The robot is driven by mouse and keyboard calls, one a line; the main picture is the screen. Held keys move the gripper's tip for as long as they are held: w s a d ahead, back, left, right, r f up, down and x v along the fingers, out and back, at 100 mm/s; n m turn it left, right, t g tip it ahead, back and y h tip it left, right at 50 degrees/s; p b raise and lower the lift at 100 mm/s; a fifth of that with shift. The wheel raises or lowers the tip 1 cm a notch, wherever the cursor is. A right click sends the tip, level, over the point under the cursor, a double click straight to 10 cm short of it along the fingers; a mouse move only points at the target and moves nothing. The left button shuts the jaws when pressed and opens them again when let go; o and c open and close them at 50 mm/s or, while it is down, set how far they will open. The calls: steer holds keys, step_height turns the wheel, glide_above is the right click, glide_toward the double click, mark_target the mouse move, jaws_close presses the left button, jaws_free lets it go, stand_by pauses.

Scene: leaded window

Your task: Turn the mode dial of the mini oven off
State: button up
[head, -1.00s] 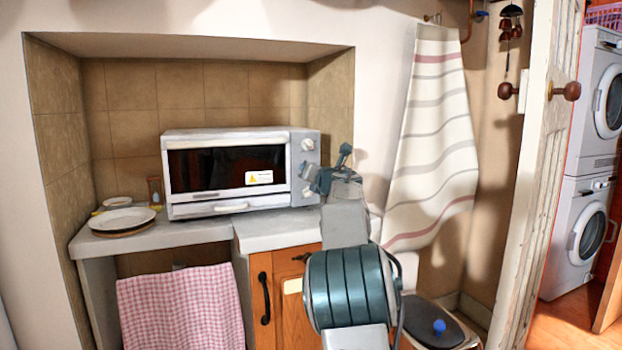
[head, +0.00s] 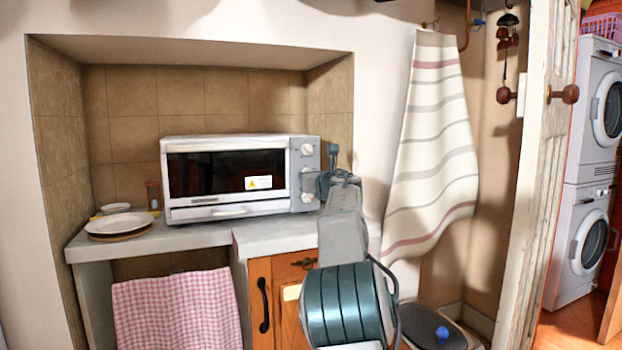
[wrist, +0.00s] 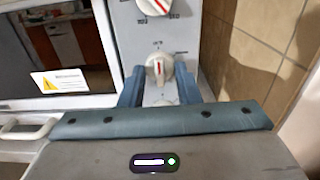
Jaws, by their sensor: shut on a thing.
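The mini oven (head: 228,176) is a white box on the counter, with a dark glass door and a grey control panel on its right. Its top dial (head: 307,150) and bottom dial (head: 308,197) show in the head view; my gripper (head: 322,183) hides the middle one. In the wrist view the middle dial (wrist: 159,69), white with a red pointer line, sits between the two blue fingers of my gripper (wrist: 160,88), which is shut on it. The red line points about straight up. The printed marks around this dial are too small to read.
Stacked plates (head: 120,222) stand left of the oven on the grey counter (head: 275,238). A striped cloth (head: 432,150) hangs on the wall to the right. A checked cloth (head: 178,310) hangs below the counter. A bin (head: 430,325) stands at lower right.

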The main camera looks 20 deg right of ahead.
steer(key=o, duration=0.9)
steer(key=shift+o, duration=0.2)
steer(key=shift+s, duration=0.1)
steer(key=s+b, duration=0.1)
steer(key=s, duration=1.2)
steer(key=shift+s+b, duration=0.3)
steer(key=shift+b, duration=0.1)
